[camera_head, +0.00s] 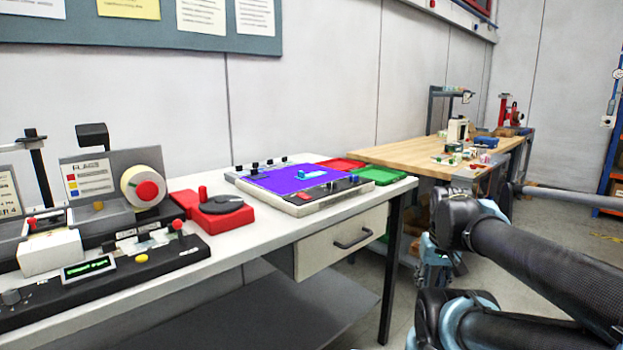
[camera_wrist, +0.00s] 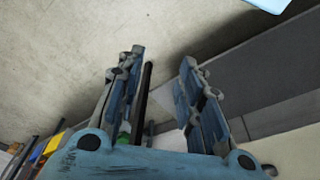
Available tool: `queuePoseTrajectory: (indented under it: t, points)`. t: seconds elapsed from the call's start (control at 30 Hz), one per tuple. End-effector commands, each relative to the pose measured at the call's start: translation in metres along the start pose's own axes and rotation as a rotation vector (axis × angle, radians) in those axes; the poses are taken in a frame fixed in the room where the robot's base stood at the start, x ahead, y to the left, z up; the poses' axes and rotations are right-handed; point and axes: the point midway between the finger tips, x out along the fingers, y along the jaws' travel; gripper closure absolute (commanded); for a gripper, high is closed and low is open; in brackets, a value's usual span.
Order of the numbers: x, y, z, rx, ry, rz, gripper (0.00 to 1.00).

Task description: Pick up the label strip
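The label rewinder (camera_head: 90,205) stands on the bench at the left of the head view, with a white roll on a red hub (camera_head: 147,190) at its upright plate. A pale label strip (camera_head: 142,241) seems to lie on its dark base below the roll, but it is too small to be sure. My gripper (camera_wrist: 162,60) is open and empty in the wrist view, its two fingers apart over bare floor. In the head view my arm is at the right, well away from the rewinder, and partly covers the gripper. The wrist view does not show the strip.
The grey bench (camera_head: 265,232) also holds a red turntable device (camera_head: 215,212), a purple-topped panel (camera_head: 300,178) and red and green trays (camera_head: 382,175). A drawer (camera_head: 340,240) hangs under it. A wooden bench (camera_head: 400,155) stands behind.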

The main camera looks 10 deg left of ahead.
Motion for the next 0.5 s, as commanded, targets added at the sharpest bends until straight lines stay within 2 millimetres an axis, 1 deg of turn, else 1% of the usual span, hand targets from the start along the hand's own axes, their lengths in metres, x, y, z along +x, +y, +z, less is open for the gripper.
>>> queuePoseTrajectory:
  t: [0.03, 0.07, 0.27, 0.3, 0.37, 0.5]
  points:
    - [-0.012, -0.003, -0.013, -0.021, 0.004, -0.006, 0.66]
    - [-0.019, -0.006, -0.021, -0.037, 0.007, -0.01, 0.66]
    - [-0.078, -0.037, -0.089, -0.173, 0.035, -0.049, 0.66]
    - [-0.09, -0.044, -0.103, -0.201, 0.041, -0.057, 0.66]
    - [-0.108, -0.056, -0.124, -0.242, 0.051, -0.069, 0.66]
    - [-0.147, -0.088, -0.171, -0.34, 0.071, -0.099, 0.66]
